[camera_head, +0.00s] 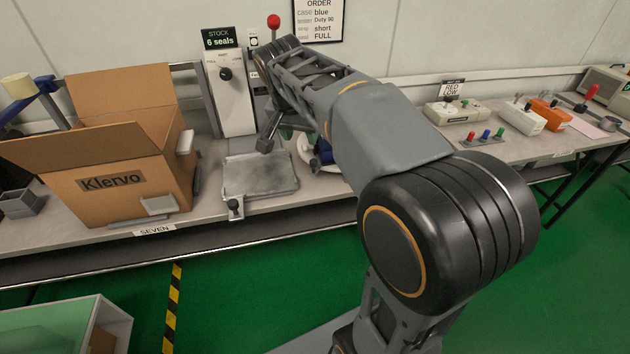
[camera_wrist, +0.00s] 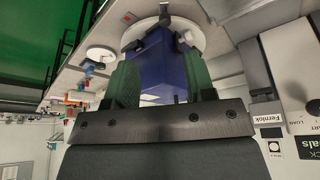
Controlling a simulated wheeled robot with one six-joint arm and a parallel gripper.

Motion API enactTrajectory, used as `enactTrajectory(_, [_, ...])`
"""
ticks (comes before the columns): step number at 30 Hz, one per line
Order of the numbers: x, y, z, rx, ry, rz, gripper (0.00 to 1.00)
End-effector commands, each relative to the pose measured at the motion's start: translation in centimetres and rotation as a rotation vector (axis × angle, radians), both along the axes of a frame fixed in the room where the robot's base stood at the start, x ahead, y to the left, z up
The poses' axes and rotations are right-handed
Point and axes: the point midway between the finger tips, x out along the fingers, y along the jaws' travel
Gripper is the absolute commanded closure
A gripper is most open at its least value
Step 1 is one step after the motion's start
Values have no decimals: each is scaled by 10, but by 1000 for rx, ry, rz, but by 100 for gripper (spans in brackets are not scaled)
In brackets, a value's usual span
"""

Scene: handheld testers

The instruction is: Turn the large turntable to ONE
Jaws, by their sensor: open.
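A large white disc (camera_wrist: 198,36), which looks like the large turntable, lies on the bench and shows at the top of the wrist view. A blue block-like object (camera_wrist: 158,68) stands on it. My gripper (camera_wrist: 156,66) is open, with its green-padded fingers on either side of the blue object; I cannot tell whether they touch it. In the head view the disc (camera_head: 306,151) and the blue object (camera_head: 325,152) are mostly hidden behind my arm. My fingertips are not clear there. No ONE label is readable.
A Klervo carton (camera_head: 112,182) and a grey metal plate (camera_head: 258,176) are left of the disc. A white lever panel (camera_head: 232,95) stands behind. A smaller white disc (camera_wrist: 100,53) lies beside the large one. Several testers, including an orange one (camera_head: 551,113), are at right.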

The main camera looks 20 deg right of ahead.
Motion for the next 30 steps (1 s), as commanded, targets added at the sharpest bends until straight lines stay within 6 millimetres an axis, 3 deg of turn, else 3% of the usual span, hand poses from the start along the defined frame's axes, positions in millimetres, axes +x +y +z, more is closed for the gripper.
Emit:
enactTrajectory(1, [10,-4,-16,-6,-8,-51,50])
enactTrajectory(6, [30,-13,-21,-19,-34,-182,50])
enactTrajectory(11, [37,-19,-31,-22,-43,-225,50])
enactTrajectory(24, [54,-45,-106,-22,-42,-226,50])
enactTrajectory(30, [60,-53,-130,-23,-43,-224,50])
